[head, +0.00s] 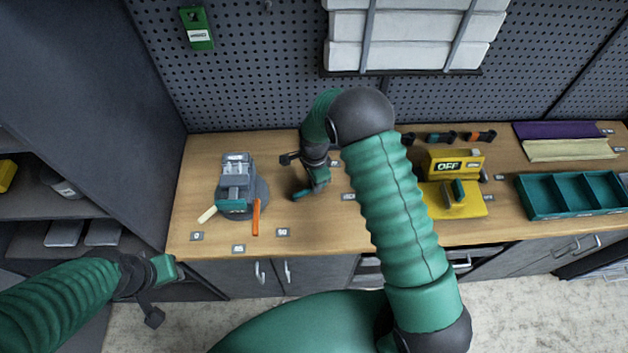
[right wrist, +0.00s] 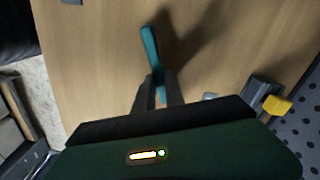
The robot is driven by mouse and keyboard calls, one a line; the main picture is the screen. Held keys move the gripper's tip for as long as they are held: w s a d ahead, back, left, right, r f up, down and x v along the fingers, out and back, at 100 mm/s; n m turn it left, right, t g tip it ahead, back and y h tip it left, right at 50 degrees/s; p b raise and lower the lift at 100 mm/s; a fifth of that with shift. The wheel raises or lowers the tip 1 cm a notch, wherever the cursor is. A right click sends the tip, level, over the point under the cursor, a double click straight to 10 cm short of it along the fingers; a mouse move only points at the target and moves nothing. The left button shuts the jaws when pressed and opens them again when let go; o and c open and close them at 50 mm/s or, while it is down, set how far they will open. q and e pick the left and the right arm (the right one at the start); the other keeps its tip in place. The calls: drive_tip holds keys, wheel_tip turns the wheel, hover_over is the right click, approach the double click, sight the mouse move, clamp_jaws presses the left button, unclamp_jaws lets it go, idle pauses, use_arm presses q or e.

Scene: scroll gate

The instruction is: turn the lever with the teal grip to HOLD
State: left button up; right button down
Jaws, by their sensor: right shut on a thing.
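A teal grip (head: 311,188) shows at the middle of the bench in the head view, just below my right gripper (head: 312,172). In the right wrist view the teal grip (right wrist: 150,45) stands between the two dark fingers of the right gripper (right wrist: 158,78), which are shut on it, with its free end sticking out beyond them. What the grip is joined to is hidden, and I cannot read a HOLD mark. My left gripper (head: 150,287) hangs in front of the bench at the lower left, apart from everything; its fingers are not clear.
A grey device (head: 238,172) with a cream lever (head: 207,215) and an orange lever (head: 256,217) stands on the left of the bench (head: 300,235), with small tags near it. A yellow box marked OFF (head: 455,163) and a teal tray (head: 572,195) are on the right.

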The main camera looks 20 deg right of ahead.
drive_tip(key=m, duration=0.1)
drive_tip(key=s+m, duration=0.1)
drive_tip(key=m, duration=0.1)
drive_tip(key=shift+s+a+r, duration=0.1)
drive_tip(key=shift+s+r, duration=0.1)
drive_tip(key=shift+s+a+m+p, duration=0.15)
drive_tip(key=shift+s+m+p, duration=0.25)
drive_tip(key=shift+m, duration=0.5)
drive_tip(key=c, duration=1.5)
unclamp_jaws()
drive_tip(key=shift+s, duration=0.1)
drive_tip(key=shift+o, duration=0.5)
drive_tip(key=shift+a+f, duration=0.1)
drive_tip(key=shift+f, duration=0.05)
drive_tip(key=shift+s, duration=0.1)
wheel_tip(320, 180, up, 17)
drive_tip(key=b, duration=0.2)
